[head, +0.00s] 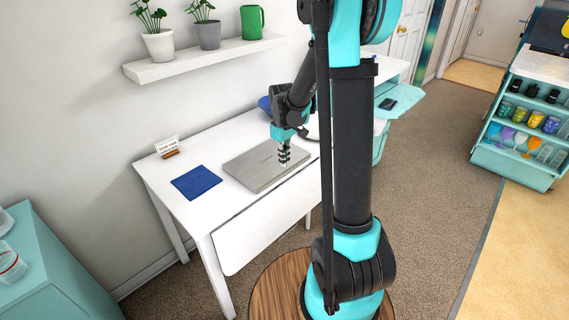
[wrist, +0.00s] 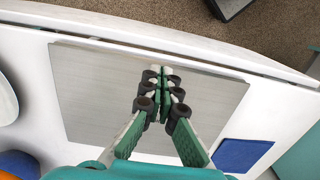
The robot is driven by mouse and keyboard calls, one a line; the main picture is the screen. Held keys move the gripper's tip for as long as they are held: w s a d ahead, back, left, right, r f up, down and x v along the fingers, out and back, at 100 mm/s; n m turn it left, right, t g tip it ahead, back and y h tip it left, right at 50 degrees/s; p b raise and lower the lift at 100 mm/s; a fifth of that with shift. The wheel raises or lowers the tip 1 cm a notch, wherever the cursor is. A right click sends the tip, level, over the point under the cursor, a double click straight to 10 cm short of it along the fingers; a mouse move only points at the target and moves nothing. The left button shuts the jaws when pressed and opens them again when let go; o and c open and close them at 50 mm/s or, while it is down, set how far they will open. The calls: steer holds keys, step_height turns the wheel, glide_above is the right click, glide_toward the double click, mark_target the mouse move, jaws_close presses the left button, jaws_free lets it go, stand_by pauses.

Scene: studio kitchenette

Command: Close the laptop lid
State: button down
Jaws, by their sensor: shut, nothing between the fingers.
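The laptop (head: 258,168) is a flat grey slab on the white table, with its lid lying down level on its base. Its grey lid also fills the middle of the wrist view (wrist: 95,100). My gripper (head: 284,163) points down over the right part of the lid in the head view. In the wrist view my gripper (wrist: 162,80) has its fingers together with nothing between them, over the lid. I cannot tell whether the fingertips touch the lid. The fingers hide part of the lid.
The white table (head: 190,212) has bare room at its front. A blue cloth (head: 196,182) lies left of the laptop, and a small sign (head: 168,147) stands behind it. A blue object (head: 264,104) is at the back, partly hidden by my arm. A shelf (head: 190,62) holds potted plants above.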

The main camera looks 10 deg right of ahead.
steer(key=shift+f, duration=0.7)
steer(key=shift+s+d+f, duration=0.1)
steer(key=shift+f, duration=0.55)
steer(key=shift+s+f+t, duration=0.2)
steer(key=shift+f+t, duration=0.1)
steer(key=shift+t, duration=0.1)
steer(key=shift+w+r, duration=0.15)
steer(key=shift+r, duration=0.5)
step_height(320, 180, up, 13)
steer(key=s+d+f+m+t, duration=0.2)
steer(key=s+f, duration=0.3)
steer(key=s, duration=0.6)
steer(key=s+d+f+m+t, duration=0.1)
steer(key=s+d+f+m, duration=0.2)
steer(key=s, duration=0.8)
step_height(320, 180, down, 3)
steer(key=shift+r+m+t, duration=0.2)
steer(key=shift+m+t, duration=0.2)
steer(key=shift+m, duration=0.7)
